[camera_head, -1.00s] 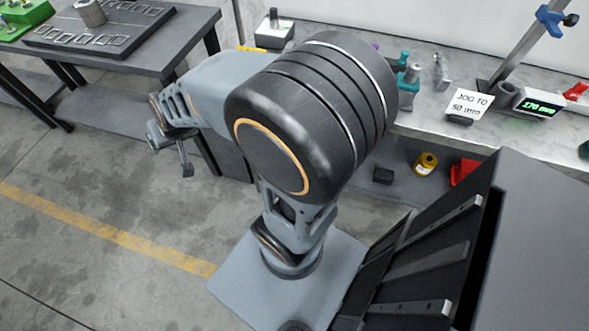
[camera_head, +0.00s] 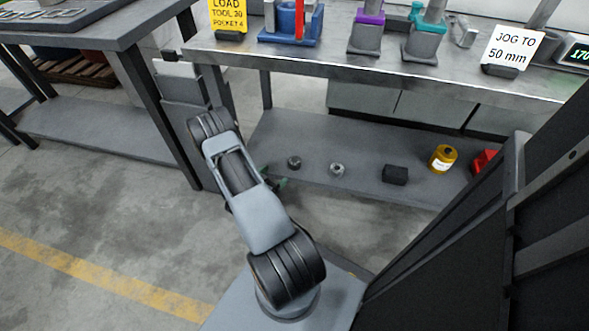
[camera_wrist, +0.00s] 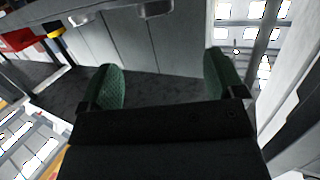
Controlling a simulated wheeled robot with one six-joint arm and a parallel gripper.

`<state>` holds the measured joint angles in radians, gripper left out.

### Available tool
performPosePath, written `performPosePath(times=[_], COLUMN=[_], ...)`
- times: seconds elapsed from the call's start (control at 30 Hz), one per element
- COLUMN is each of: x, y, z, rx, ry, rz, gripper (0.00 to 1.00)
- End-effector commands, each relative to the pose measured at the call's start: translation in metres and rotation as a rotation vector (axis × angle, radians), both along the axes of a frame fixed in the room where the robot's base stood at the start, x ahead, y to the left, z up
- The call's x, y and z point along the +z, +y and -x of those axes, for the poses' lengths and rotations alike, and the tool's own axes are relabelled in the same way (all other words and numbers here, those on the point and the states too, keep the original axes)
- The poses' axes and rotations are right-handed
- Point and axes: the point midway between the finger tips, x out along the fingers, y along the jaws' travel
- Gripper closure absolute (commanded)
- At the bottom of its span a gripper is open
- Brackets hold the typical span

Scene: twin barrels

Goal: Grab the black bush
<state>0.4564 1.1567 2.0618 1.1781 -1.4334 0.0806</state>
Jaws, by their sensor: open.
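A small dark, round, ring-like piece, which looks like the black bush (camera_head: 294,162), sits on the grey lower shelf (camera_head: 330,145) under the bench. My gripper shows in the wrist view (camera_wrist: 163,85) with its two green-padded fingers wide apart and nothing between them. In the head view my arm hides most of the gripper; a bit of green pad shows just below and left of the dark ring, apart from it in the picture. I cannot clearly make out the bush in the wrist view.
A lighter metal ring (camera_head: 337,169), a black block (camera_head: 395,174), a yellow bottle (camera_head: 442,158) and a red object (camera_head: 484,161) stand rightward on the shelf. The bench top (camera_head: 380,65) overhangs it. A table (camera_head: 100,30) with dark legs stands left.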

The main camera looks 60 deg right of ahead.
Motion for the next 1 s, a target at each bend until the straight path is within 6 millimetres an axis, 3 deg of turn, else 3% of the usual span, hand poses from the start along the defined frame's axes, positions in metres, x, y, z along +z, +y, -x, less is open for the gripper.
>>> performPosePath(times=[0.4,0.7,1.0], x=[-0.016,-0.019,-0.029], y=[-0.067,-0.085,-0.122], z=[0.011,0.012,0.015], rx=[-0.015,-0.011,-0.012], ry=[0.008,0.008,0.008], rz=[0.018,0.016,0.017], gripper=[0.12,0.12,0.12])
